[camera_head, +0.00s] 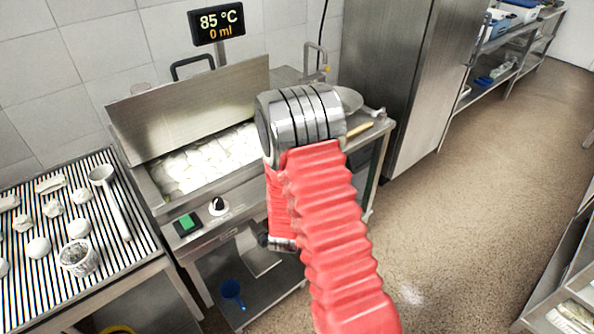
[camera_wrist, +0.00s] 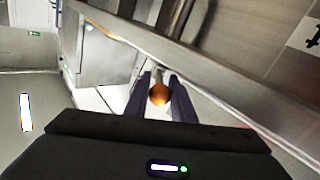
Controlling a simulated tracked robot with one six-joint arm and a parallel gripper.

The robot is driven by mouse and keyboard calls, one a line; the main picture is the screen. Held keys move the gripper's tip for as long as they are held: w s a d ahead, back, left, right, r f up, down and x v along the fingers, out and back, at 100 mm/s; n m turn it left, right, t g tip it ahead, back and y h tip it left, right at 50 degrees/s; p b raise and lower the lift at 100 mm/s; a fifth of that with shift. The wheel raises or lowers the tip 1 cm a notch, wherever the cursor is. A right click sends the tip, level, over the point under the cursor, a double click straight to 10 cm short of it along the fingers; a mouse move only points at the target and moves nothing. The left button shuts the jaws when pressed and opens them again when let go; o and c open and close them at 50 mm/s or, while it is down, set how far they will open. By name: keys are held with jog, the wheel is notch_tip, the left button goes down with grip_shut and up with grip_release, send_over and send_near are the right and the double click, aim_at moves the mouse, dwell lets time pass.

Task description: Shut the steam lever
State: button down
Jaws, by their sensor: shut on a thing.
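My gripper (camera_wrist: 160,78) shows in the wrist view as two dark fingers, one on each side of a round orange-brown knob. The knob looks like the end of the steam lever (camera_wrist: 159,95), and the fingers are shut on it. The lever's stem is mostly hidden behind the knob. It lies close to a metal edge that runs across the wrist view. In the head view my red-sleeved arm covers the front of the steel cooker (camera_head: 236,191). The lever cannot be made out there, and the fingers are hidden.
The cooker basin holds several white pieces, with a raised steel panel (camera_head: 195,105) behind. A display (camera_head: 216,22) reads 85 °C and 0 ml. A striped table (camera_head: 25,295) with several items stands left. Floor at right is clear.

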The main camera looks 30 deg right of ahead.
jog(key=shift+d+h, duration=0.2)
jog(key=shift+h, duration=0.1)
jog(key=c, duration=1.5)
grip_release()
jog(key=shift+a, duration=0.1)
jog(key=shift+s, duration=0.1)
jog(key=v, duration=1.3)
jog(key=shift+s+a+r, duration=0.1)
jog(key=shift+s+a, duration=0.1)
jog(key=shift+s, duration=0.05)
